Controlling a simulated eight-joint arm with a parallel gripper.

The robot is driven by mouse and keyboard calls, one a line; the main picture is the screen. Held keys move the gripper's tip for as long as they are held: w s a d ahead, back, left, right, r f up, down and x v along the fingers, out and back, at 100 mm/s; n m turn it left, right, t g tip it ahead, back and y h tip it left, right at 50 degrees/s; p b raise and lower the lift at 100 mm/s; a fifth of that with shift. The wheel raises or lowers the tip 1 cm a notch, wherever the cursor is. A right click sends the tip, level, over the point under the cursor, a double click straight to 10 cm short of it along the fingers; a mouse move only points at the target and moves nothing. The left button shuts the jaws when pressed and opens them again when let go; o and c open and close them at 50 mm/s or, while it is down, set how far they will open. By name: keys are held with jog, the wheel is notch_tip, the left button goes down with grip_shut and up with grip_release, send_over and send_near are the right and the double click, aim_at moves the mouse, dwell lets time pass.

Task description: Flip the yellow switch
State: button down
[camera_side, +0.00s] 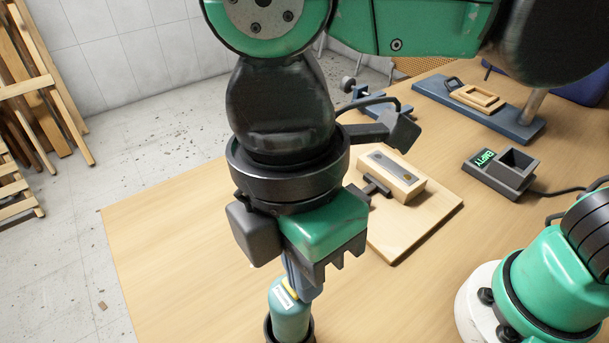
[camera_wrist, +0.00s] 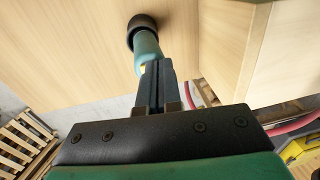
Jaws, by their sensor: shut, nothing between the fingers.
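My gripper (camera_side: 303,288) points down with its fingers together and empty. In the wrist view the closed fingers (camera_wrist: 157,66) reach to the near end of a teal cylinder (camera_wrist: 147,47). The teal cylinder (camera_side: 289,316) carries a white label and stands in a dark round base. A small yellow part (camera_side: 290,292) shows at its upper end, right by the fingertips; whether they touch I cannot tell. The wrist view shows only a sliver of yellow (camera_wrist: 142,70) beside the fingers. I cannot tell whether this is the switch. A wooden box (camera_side: 392,178) has a grey top strip with a tiny yellowish spot.
The wooden box sits on a wooden board (camera_side: 434,215). A grey device (camera_side: 502,172) with a green "EMPTY" display stands at the right. A blue rail fixture (camera_side: 522,126) lies at the back. The table's left side (camera_side: 180,240) is clear.

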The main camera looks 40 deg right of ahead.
jog(key=shift+s+f, duration=0.5)
jog(key=shift+f, duration=0.1)
jog(key=shift+w, duration=0.1)
jog(key=shift+w+r, duration=0.2)
jog(key=shift+w, duration=0.55)
jog(key=s+r, duration=0.4)
jog(key=r, duration=1)
jog(key=w+d+f+m+t+y, duration=0.1)
jog(key=w+d+f+m+t, duration=0.1)
jog(key=w+d+f+m, duration=0.25)
jog(key=w+d+f+m+t+y, duration=0.1)
jog(key=w+d+f+m, duration=0.2)
jog(key=w, duration=0.3)
jog(key=w+d+f+m+t+h, duration=0.1)
jog(key=w+d+f+m+t, duration=0.1)
jog(key=d+f+m, duration=0.3)
jog(key=w+d+f+m+t+h, duration=0.1)
jog(key=d+f+m, duration=0.4)
jog(key=d, duration=0.5)
jog(key=w+t, duration=0.1)
jog(key=t, duration=0.1)
jog(key=shift+d+t, duration=0.3)
jog(key=shift+d, duration=0.1)
